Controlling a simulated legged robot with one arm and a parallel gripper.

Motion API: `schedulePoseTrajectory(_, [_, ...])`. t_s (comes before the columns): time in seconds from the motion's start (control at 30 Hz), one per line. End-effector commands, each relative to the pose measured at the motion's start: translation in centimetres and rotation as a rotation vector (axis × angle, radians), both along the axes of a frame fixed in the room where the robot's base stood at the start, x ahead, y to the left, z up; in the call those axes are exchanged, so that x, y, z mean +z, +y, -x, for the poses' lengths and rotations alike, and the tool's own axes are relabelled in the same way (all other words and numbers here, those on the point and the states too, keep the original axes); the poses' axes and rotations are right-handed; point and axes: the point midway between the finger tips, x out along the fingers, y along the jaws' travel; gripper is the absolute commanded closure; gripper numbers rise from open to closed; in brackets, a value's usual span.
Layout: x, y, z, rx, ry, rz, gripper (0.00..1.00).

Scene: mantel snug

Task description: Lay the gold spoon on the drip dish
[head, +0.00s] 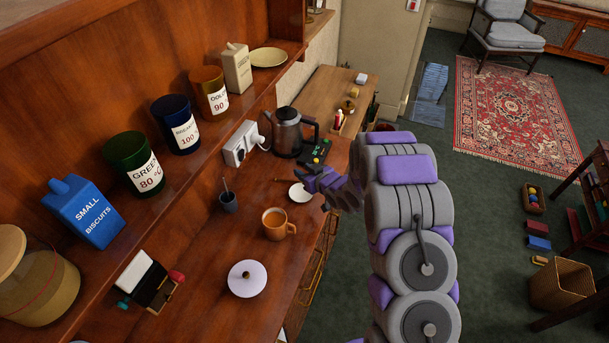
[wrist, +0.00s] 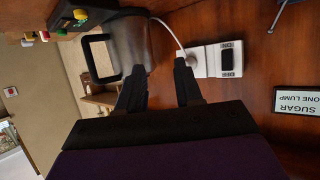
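A small white dish (head: 300,192), which looks like the drip dish, lies on the wooden counter just left of my gripper (head: 315,190). In the wrist view my gripper (wrist: 160,82) has its two dark fingers apart, with nothing visible between them. A thin brownish sliver (head: 284,180) shows by the fingers in the head view; I cannot tell whether it is the gold spoon. An orange-tan mug (head: 276,224) of brown drink stands nearer than the dish. A dark cup (head: 228,202) with a thin grey handle sticking up stands to the left.
A kettle (head: 288,133) stands beyond my gripper, with a white socket box (head: 240,143) on the wall side. A shelf with tins (head: 134,162) overhangs the left. Open floor lies right of the counter.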

Motion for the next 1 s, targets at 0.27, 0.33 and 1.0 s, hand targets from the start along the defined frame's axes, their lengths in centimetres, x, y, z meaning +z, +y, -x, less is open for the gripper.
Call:
schedulePoseTrajectory(0.27, [0.2,0.0,0.0,0.001,0.0,0.0,0.65])
schedulePoseTrajectory(0.33, [0.2,0.0,0.0,0.001,0.0,0.0,0.65])
schedulePoseTrajectory(1.0, [7.0,-9.8,4.0,-0.266,0.236,0.297,0.65])
